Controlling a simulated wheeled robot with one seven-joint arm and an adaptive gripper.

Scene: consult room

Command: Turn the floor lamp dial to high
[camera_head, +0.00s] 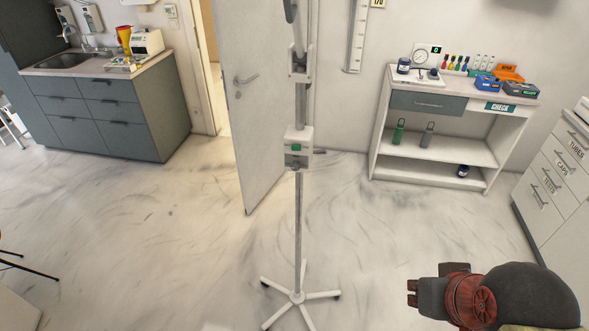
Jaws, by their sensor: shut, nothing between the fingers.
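The floor lamp stands upright in the middle of the view on a grey pole (299,222) with a white star-shaped foot (297,297). A white control box (298,138) with a small green panel is fixed partway up the pole. A small grey knob-like part (294,164), which may be the dial, sits low on the box; its setting is too small to read. The lamp's top is cut off by the upper edge. My gripper (411,293) is at the lower right, shut and empty, pointing left, well apart from the lamp.
A half-open door (250,110) stands behind the lamp. A grey sink cabinet (100,112) is at the left. A white shelf unit (430,157) and white drawers (558,165) are at the right. The marble-look floor (165,235) is clear around the lamp's foot.

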